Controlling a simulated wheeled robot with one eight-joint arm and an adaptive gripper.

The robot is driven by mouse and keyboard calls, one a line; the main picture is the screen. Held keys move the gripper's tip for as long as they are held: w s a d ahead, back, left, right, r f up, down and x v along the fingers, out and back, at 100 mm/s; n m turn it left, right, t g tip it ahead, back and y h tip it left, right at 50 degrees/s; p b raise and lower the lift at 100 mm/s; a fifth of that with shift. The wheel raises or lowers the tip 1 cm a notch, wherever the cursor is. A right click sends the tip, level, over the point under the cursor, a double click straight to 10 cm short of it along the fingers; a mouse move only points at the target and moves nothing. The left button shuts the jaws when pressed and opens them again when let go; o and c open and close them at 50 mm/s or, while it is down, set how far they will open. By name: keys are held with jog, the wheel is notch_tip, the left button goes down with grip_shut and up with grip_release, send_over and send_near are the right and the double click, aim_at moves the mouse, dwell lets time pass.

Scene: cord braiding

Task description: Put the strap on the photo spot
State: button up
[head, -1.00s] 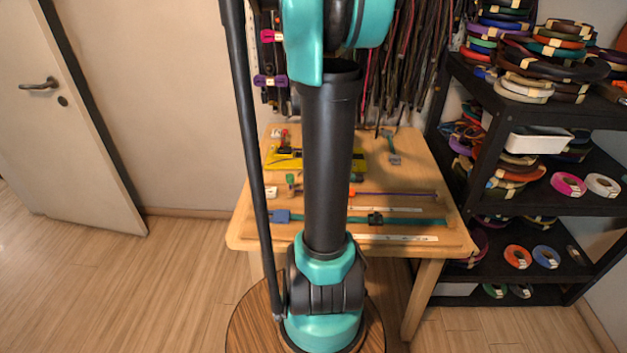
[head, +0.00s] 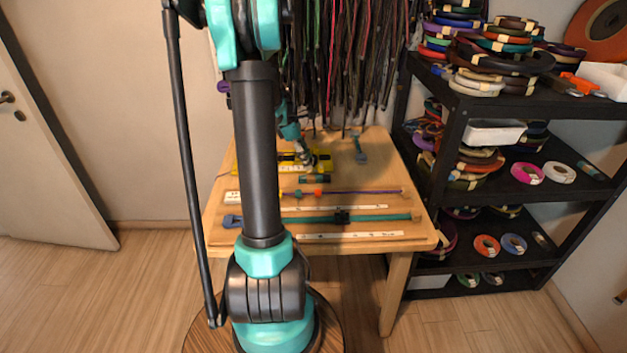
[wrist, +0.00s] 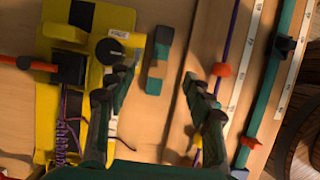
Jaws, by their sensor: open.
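A long teal strap (head: 377,218) with a black slider and a blue end lies across the front of the table; it also shows in the wrist view (wrist: 266,90). A short teal and dark piece (wrist: 157,62) lies beside the yellow device; it shows in the head view (head: 314,179). I cannot tell which of these the task means. My gripper (wrist: 163,88) is open and empty, its fingers either side of the short piece in the picture. In the head view my gripper (head: 304,160) is low over the table's back. I cannot surely identify the photo spot.
A yellow device (wrist: 85,70) with a black knob is left of my gripper. A purple cord (head: 360,192) and white rulers (head: 352,235) lie on the table (head: 420,238). A hammer-like tool (head: 359,150) lies behind. Cords hang behind; a black shelf (head: 480,103) stands right.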

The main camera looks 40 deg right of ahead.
aim_at(315, 176)
jog(key=shift+a+x, duration=0.1)
jog(key=shift+x, duration=1.85)
jog(key=shift+a+x, duration=0.15)
jog(key=shift+x, duration=1.8)
jog(key=shift+w+f, duration=0.1)
jog(key=shift+w, duration=0.05)
jog(key=shift+c, duration=0.4)
grip_shut()
